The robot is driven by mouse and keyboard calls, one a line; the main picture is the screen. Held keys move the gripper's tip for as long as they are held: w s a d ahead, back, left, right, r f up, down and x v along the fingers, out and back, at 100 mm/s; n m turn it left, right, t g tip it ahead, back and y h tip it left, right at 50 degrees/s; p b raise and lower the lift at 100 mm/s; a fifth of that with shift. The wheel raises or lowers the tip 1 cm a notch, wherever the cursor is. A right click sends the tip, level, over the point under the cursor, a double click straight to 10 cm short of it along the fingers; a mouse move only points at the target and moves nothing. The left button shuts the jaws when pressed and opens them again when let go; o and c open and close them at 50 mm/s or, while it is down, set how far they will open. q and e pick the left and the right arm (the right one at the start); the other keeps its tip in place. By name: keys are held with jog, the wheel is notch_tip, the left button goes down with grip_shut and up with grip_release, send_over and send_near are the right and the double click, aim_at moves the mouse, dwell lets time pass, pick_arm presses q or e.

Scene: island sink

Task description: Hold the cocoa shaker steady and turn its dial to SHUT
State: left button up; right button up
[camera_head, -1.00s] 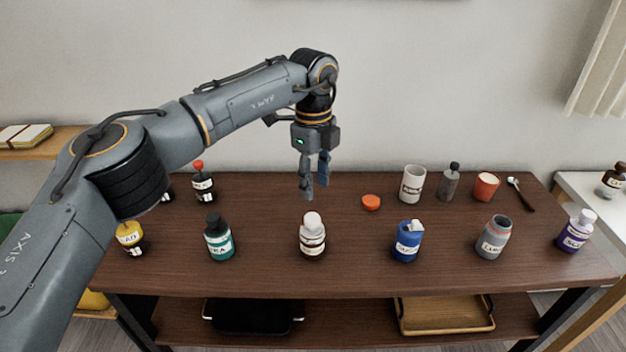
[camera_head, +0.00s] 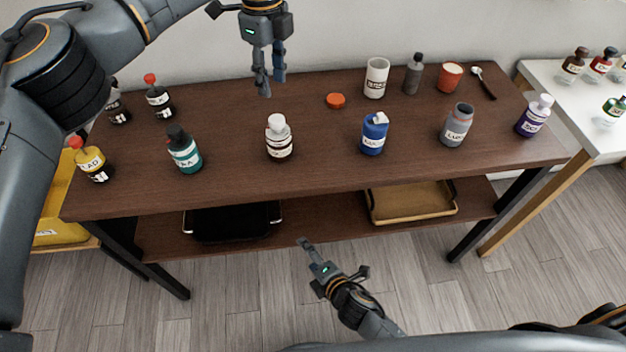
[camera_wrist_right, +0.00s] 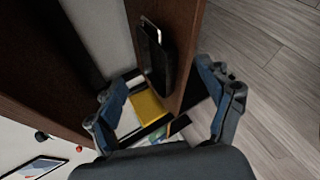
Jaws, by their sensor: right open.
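Several labelled bottles and shakers stand on the dark wooden table (camera_head: 330,170). A jar with a brown and cream body and a white top (camera_head: 279,138) stands upright near the middle front; it may be the cocoa shaker, but its label is too small to read. No dial marking is legible. My left gripper (camera_head: 269,88) hangs above the table behind this jar, apart from it, fingers apart and empty. My right gripper (camera_head: 304,243) is low in front of the table. In the right wrist view it (camera_wrist_right: 165,88) is wide open and empty.
A teal bottle (camera_head: 184,150) and a blue container (camera_head: 374,134) flank the jar with gaps between. An orange-red lid (camera_head: 335,101) lies behind. A wooden tray (camera_head: 412,203) and a black tray (camera_head: 232,222) sit on the lower shelf. A white table (camera_head: 560,100) stands right.

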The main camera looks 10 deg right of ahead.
aim_at(285, 145)
jog(key=w+a+r+n+t+y, duration=0.1)
jog(key=a+r+n+y, duration=0.2)
jog(key=r, duration=0.4)
jog(key=w+a+r+n+t, duration=0.15)
jog(key=a+r+n, duration=0.25)
jog(key=r, duration=0.4)
jog(key=w+d+r+n+t, duration=0.3)
jog(key=w+d+r+n, duration=0.1)
jog(key=d+r+n, duration=0.5)
jog(key=shift+n, duration=0.7)
jog(key=x, duration=1.3)
jog(key=shift+w+a+r, duration=0.15)
jog(key=shift+w+r, duration=0.1)
jog(key=shift+c, duration=0.2)
jog(key=c, duration=1.3)
